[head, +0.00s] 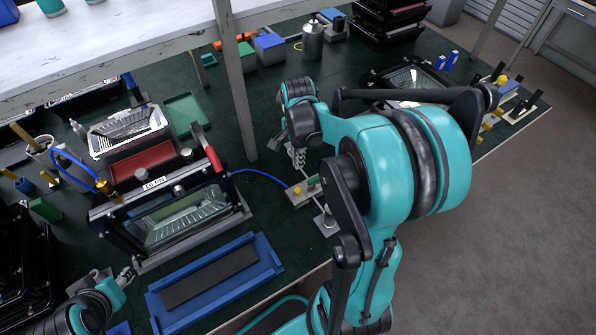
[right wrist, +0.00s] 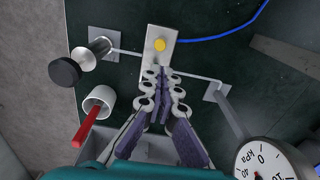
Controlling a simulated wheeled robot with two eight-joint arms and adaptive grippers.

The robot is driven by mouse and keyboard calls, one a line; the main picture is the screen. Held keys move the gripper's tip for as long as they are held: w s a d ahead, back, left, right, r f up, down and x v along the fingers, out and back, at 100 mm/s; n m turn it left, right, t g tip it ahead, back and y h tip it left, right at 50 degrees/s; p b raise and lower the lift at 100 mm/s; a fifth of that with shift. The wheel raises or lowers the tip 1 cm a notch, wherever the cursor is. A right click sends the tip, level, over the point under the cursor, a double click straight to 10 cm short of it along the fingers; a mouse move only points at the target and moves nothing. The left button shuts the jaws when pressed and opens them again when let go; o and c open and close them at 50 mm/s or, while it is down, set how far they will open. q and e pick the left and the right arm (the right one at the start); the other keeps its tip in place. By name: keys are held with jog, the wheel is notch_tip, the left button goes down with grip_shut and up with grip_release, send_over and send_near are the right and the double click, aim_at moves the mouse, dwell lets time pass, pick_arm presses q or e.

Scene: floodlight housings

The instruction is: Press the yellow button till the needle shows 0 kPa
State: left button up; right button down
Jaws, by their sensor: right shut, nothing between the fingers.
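The yellow button (right wrist: 159,44) sits on a pale valve block (right wrist: 154,60) in the right wrist view. It also shows in the head view (head: 297,190). My right gripper (right wrist: 163,76) is shut and empty, with its fingertips just short of the button in the picture; I cannot tell the height gap. In the head view my right gripper (head: 299,158) is above the block, partly hidden by its arm. The round white gauge (right wrist: 262,163) is cut off at the lower right, and its needle reading is unclear. My left gripper (head: 126,275) is at the lower left, its opening unclear.
A blue hose (right wrist: 222,34) runs from the block to the floodlight housing (head: 185,215). A black knob (right wrist: 65,72) and a white cup with a red handle (right wrist: 98,105) stand beside my right gripper. A blue tray (head: 270,262) lies at the front.

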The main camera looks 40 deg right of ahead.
aim_at(298, 191)
notch_tip(298, 191, down, 13)
jog(key=b, duration=0.5)
jog(key=shift+f+b, duration=0.8)
jog(key=shift+f, duration=0.05)
jog(key=shift+s+a+f, duration=0.1)
jog(key=shift+f, duration=0.15)
jog(key=shift+s+a+r, duration=0.1)
jog(key=shift+s, duration=0.05)
dwell(1.0)
